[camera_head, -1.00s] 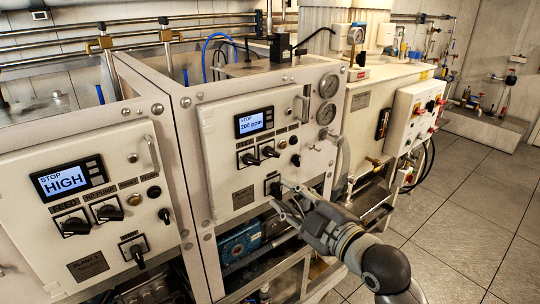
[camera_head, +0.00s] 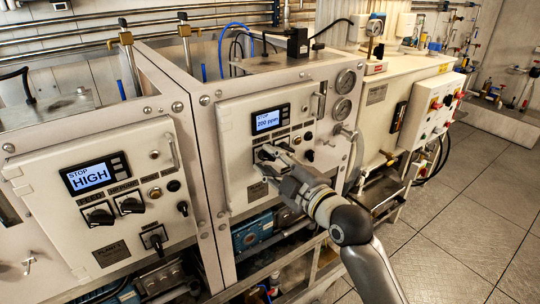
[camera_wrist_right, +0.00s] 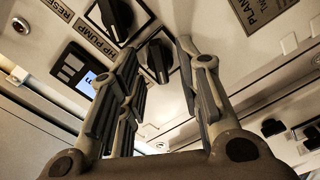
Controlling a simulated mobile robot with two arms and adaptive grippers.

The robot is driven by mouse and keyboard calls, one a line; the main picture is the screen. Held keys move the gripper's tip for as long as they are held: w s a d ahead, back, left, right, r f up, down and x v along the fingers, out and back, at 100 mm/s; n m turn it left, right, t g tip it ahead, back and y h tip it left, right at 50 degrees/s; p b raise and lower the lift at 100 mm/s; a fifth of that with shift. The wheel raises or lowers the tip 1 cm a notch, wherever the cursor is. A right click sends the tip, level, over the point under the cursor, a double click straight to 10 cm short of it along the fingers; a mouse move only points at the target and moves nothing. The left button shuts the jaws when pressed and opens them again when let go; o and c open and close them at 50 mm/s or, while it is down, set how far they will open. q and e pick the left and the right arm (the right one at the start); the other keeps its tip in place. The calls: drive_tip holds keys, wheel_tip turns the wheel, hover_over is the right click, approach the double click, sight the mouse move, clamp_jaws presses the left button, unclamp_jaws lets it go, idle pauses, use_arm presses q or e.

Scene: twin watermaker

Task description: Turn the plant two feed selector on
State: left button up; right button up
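The plant two panel (camera_head: 237,170) is the middle cabinet front, with a lit display (camera_head: 268,121) reading STOP 200 ppm. Its feed selector, a black rotary knob (camera_wrist_right: 158,62), shows between my right fingertips in the right wrist view. In the head view my fingers mostly cover it. My right gripper (camera_head: 268,161) is open at the panel, with one finger on each side of the knob in the wrist view (camera_wrist_right: 160,65). I cannot tell whether they touch it. The HP pump knob (camera_wrist_right: 115,16) is close beside it. My left gripper is not in view.
Another panel (camera_head: 145,205) with a STOP HIGH display and similar knobs stands left. Gauges (camera_head: 344,82) and a pale hose sit right of the plant two panel. A white switch box (camera_head: 425,112) is farther right. The tiled floor (camera_head: 470,210) at right is clear.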

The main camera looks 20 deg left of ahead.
drive_tip(key=shift+w+a, duration=0.4)
drive_tip(key=shift+a, duration=0.1)
drive_tip(key=shift+d, duration=0.1)
clamp_jaws()
drive_tip(key=m+p, duration=0.1)
drive_tip(key=m, duration=0.4)
drive_tip(key=shift+r+m, duration=0.1)
drive_tip(key=shift+m, duration=0.2)
drive_tip(key=m+p, duration=0.2)
drive_tip(key=m, duration=0.4)
drive_tip(key=shift+r, duration=0.1)
drive_tip(key=shift+m, duration=0.3)
unclamp_jaws()
idle(0.3)
